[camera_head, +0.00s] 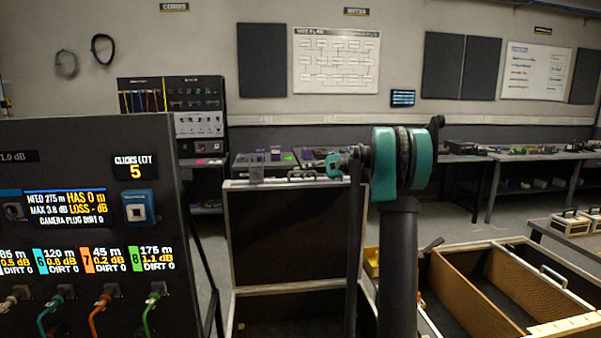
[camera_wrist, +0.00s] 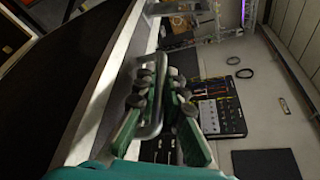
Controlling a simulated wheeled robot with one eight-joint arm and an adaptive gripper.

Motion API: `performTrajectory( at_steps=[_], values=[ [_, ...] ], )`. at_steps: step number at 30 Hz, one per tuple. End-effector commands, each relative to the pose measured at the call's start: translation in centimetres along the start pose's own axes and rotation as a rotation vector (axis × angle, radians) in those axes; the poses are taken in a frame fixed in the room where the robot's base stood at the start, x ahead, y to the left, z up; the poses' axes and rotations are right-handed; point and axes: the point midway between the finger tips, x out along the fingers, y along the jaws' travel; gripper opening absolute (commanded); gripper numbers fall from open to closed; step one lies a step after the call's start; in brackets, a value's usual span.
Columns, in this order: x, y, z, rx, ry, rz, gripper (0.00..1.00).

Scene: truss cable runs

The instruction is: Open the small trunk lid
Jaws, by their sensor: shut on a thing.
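The small trunk's lid (camera_head: 285,235) stands about upright in the head view, its dark inner face towards me and a pale metal rim around it. The small trunk's body (camera_head: 285,325) is open below it, mostly cut off by the picture's bottom edge. My gripper (camera_head: 333,165) is at the lid's top edge. In the wrist view my gripper (camera_wrist: 160,98) is shut on the grey metal handle (camera_wrist: 152,130), with green fingers and dark pads on both sides of it.
A larger open trunk (camera_head: 505,285) with wooden dividers lies at the right. A dark panel (camera_head: 85,220) with screens and coloured cables stands close on the left. Benches (camera_head: 500,155) with gear line the back wall. Some floor shows between the panel and the trunk.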

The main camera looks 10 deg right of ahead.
Motion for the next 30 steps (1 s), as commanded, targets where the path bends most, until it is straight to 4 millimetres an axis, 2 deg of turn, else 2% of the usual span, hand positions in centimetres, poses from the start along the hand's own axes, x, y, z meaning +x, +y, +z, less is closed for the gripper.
performTrajectory(
  at_steps=[12,13,15,25,30],
  values=[
    [-0.3,0.4,0.5,-0.014,0.003,-0.007,0.0],
    [-0.3,0.4,0.5,-0.014,0.003,-0.006,0.12],
    [-0.3,0.4,0.5,-0.014,0.003,-0.006,0.19],
    [-0.4,0.4,0.6,-0.014,0.001,-0.006,0.19],
    [-2.2,0.3,0.5,-0.013,0.004,-0.007,0.19]
  ],
)
